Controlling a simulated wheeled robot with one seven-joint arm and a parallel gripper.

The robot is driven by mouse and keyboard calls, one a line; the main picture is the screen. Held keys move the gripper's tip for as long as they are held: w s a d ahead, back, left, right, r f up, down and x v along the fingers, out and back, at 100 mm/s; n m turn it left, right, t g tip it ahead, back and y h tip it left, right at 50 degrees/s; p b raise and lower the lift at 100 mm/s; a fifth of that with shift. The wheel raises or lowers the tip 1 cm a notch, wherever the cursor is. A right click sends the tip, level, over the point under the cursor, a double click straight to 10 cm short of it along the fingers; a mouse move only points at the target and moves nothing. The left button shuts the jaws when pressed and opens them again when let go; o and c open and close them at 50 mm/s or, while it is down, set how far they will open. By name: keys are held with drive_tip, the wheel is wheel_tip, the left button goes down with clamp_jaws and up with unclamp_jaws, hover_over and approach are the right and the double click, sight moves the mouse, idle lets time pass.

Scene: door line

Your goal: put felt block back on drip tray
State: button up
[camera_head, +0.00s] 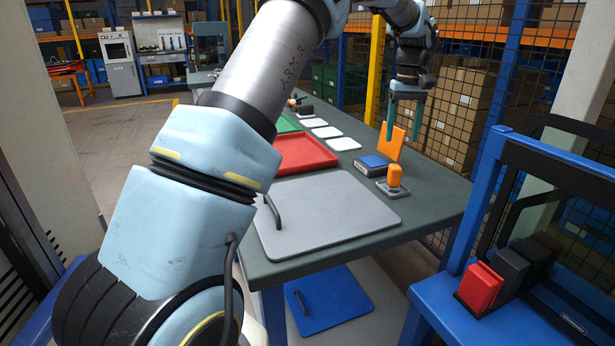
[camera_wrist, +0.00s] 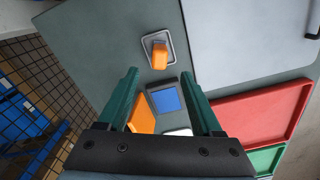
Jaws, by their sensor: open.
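A small orange block (camera_head: 394,175) stands on a shallow grey tray (camera_head: 381,188) near the bench's right edge. In the wrist view the orange block (camera_wrist: 159,56) sits over one end of the grey tray (camera_wrist: 148,39). Beside it lies a dark block with a blue top (camera_head: 374,162), also seen in the wrist view (camera_wrist: 165,99). I cannot tell for certain which is the felt block; the grey tray looks like the drip tray. My gripper (camera_head: 403,132) is open and empty, pointing down above the bench behind these things. Its fingers show in the wrist view (camera_wrist: 158,80).
An orange panel (camera_head: 390,145) leans upright close to my fingers. A grey plate with a handle (camera_head: 325,215), a red tray (camera_head: 305,155) and several white pads (camera_head: 344,143) lie on the bench. A blue stand (camera_head: 540,255) is at right. A mesh fence (camera_head: 470,100) runs behind the bench.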

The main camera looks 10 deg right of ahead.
drive_tip(key=shift+t, duration=0.6)
drive_tip(key=s+a+f, duration=0.2)
drive_tip(key=s+a, duration=0.1)
drive_tip(key=a, duration=0.8)
drive_tip(key=s+a+f, duration=0.1)
drive_tip(key=s+a, duration=0.3)
drive_tip(key=a, duration=0.6)
drive_tip(key=s+a+f, duration=0.2)
drive_tip(key=s+a, duration=0.1)
drive_tip(key=a, duration=0.8)
drive_tip(key=shift+s+a+f, duration=0.3)
drive_tip(key=shift+s+f, duration=0.05)
drive_tip(key=shift+s, duration=0.05)
drive_tip(key=s+a, duration=0.2)
drive_tip(key=s+a+f, duration=0.1)
drive_tip(key=s, duration=0.2)
drive_tip(key=s+a+f, duration=0.1)
drive_tip(key=s+a, duration=0.1)
drive_tip(key=shift+s+a+f, duration=0.2)
drive_tip(key=shift+s+a, duration=0.05)
drive_tip(key=shift+a, duration=0.1)
drive_tip(key=shift+c, duration=0.2)
